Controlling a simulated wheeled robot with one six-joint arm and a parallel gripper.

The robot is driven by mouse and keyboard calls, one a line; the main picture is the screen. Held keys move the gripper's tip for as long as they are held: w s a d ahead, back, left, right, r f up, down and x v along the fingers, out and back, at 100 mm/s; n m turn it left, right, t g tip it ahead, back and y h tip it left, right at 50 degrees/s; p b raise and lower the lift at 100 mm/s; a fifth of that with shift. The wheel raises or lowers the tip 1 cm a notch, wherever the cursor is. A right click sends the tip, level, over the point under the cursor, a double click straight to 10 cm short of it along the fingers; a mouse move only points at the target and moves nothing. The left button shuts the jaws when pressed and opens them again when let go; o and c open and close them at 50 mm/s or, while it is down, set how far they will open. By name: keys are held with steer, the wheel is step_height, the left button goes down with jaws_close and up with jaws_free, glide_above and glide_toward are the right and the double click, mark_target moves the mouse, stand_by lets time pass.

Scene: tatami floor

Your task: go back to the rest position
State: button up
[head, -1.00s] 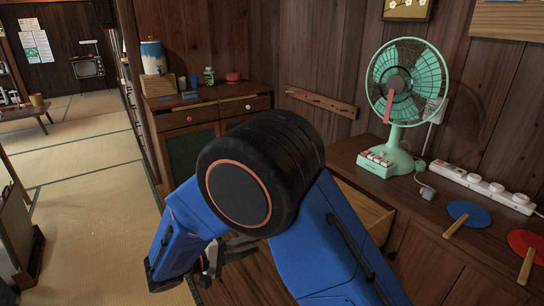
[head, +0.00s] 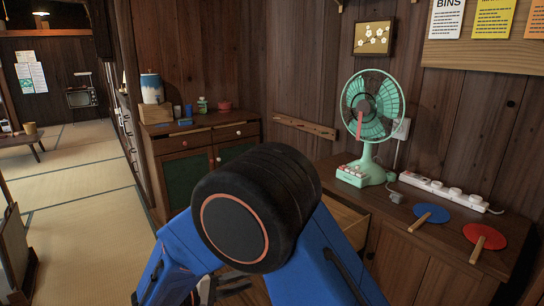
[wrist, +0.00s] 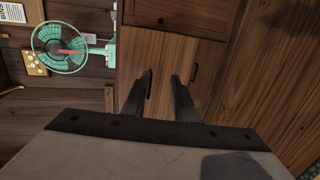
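My gripper (wrist: 161,80) shows in the wrist view with its two dark fingers apart and nothing between them. Beyond the fingers are wooden cabinet fronts (wrist: 165,50). In the head view my blue arm, with its big black joint, fills the lower middle. The gripper end there is mostly hidden behind the arm and cut by the bottom edge. The rest position itself has no visible marker.
A wooden counter (head: 400,232) at right bears a green fan (head: 373,110), a white power strip (head: 445,190), a blue fan (head: 432,213) and a red fan (head: 485,236). A pale drawer (head: 345,222) stands open beside my arm. Tatami floor (head: 85,190) at left is clear.

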steer(key=s+d+r+m+g+y, duration=0.2)
steer(key=d+r+g, duration=0.25)
steer(key=d, duration=0.75)
steer(key=s+d+r+m+g+y, duration=0.1)
steer(key=s+d+r+g+y, duration=0.3)
steer(key=d, duration=0.9)
steer(key=s+d+r+m+t+y, duration=0.2)
steer(key=s+d+y, duration=0.1)
steer(key=s+d, duration=0.3)
steer(key=s+d+r+m+t+y, duration=0.2)
steer(key=s+d+r+y, duration=0.1)
steer(key=s+d, duration=0.3)
steer(key=s, duration=0.2)
steer(key=shift+s+d+r+y, duration=0.2)
steer(key=shift+s+r+y, duration=0.1)
steer(key=shift+s, duration=0.05)
